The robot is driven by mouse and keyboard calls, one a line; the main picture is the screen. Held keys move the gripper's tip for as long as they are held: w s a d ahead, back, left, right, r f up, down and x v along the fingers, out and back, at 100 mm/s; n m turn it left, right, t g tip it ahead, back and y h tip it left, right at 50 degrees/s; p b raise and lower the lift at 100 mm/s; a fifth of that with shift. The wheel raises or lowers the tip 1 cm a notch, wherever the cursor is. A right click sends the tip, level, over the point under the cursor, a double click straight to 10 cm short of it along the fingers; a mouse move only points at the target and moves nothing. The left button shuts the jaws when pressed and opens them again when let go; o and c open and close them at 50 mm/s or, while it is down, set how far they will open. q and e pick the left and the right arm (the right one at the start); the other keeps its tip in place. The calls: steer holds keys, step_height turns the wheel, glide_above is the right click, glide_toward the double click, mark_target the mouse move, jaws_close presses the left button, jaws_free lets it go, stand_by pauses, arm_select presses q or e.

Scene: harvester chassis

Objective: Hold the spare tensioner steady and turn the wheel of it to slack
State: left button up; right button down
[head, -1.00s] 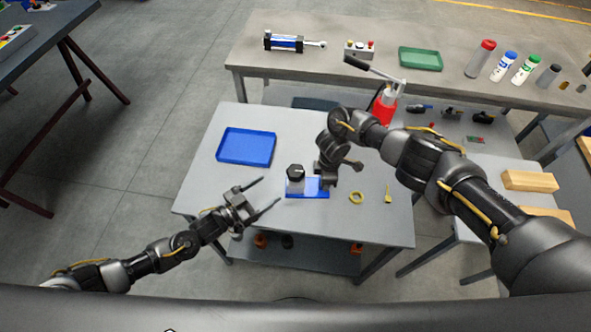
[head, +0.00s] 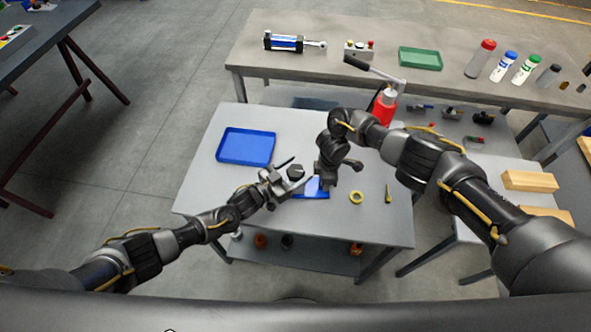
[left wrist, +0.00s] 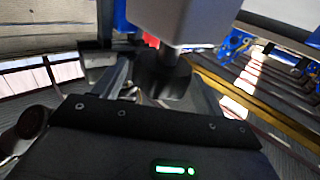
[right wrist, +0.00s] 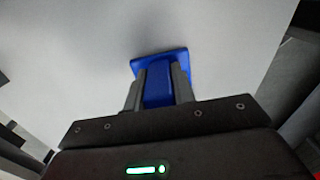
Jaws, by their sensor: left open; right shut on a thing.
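The spare tensioner has a blue base (head: 317,190) and a dark wheel (head: 295,172) at its left end. It sits on the grey table in the head view. My left gripper (head: 297,170) is open, with one finger on each side of the wheel. In the left wrist view the dark wheel (left wrist: 165,88) shows between the fingers under a grey block; contact cannot be told. My right gripper (right wrist: 158,88) is shut on the tensioner's blue upright part (right wrist: 157,80), above its blue base plate (right wrist: 173,57). In the head view the right gripper partly hides the tensioner.
A blue tray (head: 246,147) lies at the table's back left. A yellow ring (head: 356,198) and a small yellow tool (head: 388,194) lie right of the tensioner. A red bottle jack (head: 384,108) stands behind. The table's front left is mostly clear beneath my left arm.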

arm_select(q)
steer(key=c, duration=1)
steer(key=shift+s+d+n+t+y, duration=0.1)
steer(key=shift+d+n+t+y, duration=0.05)
steer(key=shift+n+t+y, duration=2.05)
steer(key=shift+n+y, duration=0.3)
steer(key=shift+y, duration=0.55)
steer(key=shift+n+t+y, duration=0.8)
steer(key=shift+n+y, duration=0.3)
steer(key=shift+y, duration=0.55)
